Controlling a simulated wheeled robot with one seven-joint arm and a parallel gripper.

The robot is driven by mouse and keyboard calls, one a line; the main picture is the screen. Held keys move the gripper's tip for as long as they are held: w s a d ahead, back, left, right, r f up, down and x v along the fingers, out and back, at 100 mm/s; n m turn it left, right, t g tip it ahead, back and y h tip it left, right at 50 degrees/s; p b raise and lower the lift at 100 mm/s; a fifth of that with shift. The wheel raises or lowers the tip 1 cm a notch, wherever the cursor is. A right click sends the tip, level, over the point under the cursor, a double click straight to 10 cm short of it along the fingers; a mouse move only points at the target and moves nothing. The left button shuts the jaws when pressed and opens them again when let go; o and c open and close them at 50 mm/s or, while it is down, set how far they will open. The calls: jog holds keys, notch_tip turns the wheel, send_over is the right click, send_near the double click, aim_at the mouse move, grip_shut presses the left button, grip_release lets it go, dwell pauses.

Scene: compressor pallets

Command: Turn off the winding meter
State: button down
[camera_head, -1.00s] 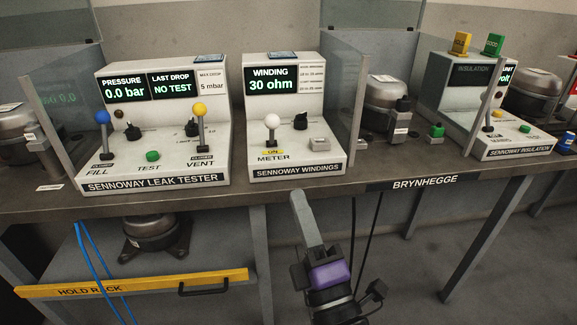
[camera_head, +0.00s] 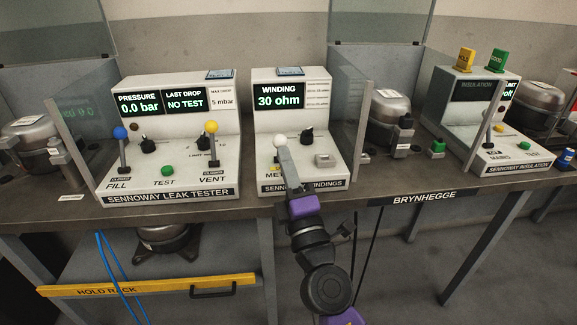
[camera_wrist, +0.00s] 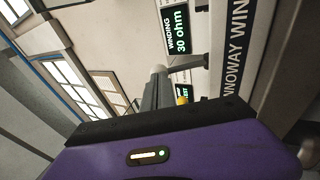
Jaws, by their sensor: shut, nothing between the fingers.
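The winding meter (camera_head: 262,122) is a white console on the bench, its screen (camera_head: 279,97) reading 30 ohm. That screen also shows in the wrist view (camera_wrist: 176,32). Its white-knobbed lever (camera_head: 279,140) stands upright at the front left, above the METER label, which is partly covered by my gripper. My gripper (camera_head: 283,152) is shut and empty, its fingertips at the lever just below the knob. I cannot tell whether they touch it. In the wrist view, the pale knob (camera_wrist: 158,69) shows at the end of my fingers (camera_wrist: 152,92).
The leak tester (camera_head: 215,150) stands left, with blue- and yellow-knobbed levers. A black rotary knob (camera_head: 308,136) and a grey block (camera_head: 324,160) sit right of the lever. A clear panel (camera_head: 357,125) stands along the meter's right side. The insulation tester (camera_head: 470,110) is farther right.

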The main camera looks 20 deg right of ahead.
aim_at(283, 137)
jog(key=shift+r, duration=0.1)
dwell(0.3)
